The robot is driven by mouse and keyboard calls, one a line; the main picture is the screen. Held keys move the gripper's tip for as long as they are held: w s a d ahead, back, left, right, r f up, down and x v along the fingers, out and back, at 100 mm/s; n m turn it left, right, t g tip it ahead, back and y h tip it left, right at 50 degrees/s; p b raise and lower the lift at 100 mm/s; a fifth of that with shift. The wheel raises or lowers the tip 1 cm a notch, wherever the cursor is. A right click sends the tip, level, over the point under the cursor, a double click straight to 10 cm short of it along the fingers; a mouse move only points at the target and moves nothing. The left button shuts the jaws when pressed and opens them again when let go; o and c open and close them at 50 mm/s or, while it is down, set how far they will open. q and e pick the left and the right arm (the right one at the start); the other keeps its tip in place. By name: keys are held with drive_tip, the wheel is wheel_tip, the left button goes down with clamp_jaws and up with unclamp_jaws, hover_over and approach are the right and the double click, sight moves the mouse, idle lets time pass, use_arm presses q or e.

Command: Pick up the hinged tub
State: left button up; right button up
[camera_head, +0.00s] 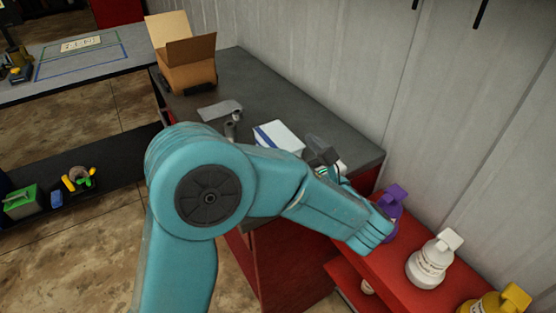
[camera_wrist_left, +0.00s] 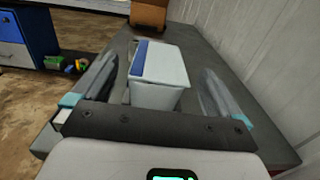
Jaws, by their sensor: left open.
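The hinged tub (camera_head: 280,135) is a white box with a blue strip along one edge, standing on the dark grey bench top (camera_head: 262,84). In the left wrist view the tub (camera_wrist_left: 162,68) is upright, straight ahead, between the two spread fingers. My left gripper (camera_head: 322,155) is at the near end of the tub, partly hidden by my teal arm. In the wrist view the left gripper (camera_wrist_left: 158,84) is open, with a gap visible on each side of the tub. The arm hides the tub's lower near part in the head view. My right gripper is out of view.
An open cardboard box (camera_head: 186,60) stands at the bench's far end, with a grey piece (camera_head: 220,110) lying nearer. A grey wall (camera_head: 320,50) runs along the right. Purple (camera_head: 392,205), white (camera_head: 432,260) and yellow (camera_head: 495,303) bottles stand on a red surface at lower right.

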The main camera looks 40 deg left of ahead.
sight(282, 141)
use_arm(q)
drive_tip(key=x, duration=0.4)
drive_tip(key=shift+w+a+f, duration=0.1)
drive_tip(key=shift+a+f, duration=0.1)
drive_tip(key=shift+a, duration=0.2)
drive_tip(key=c, duration=1.3)
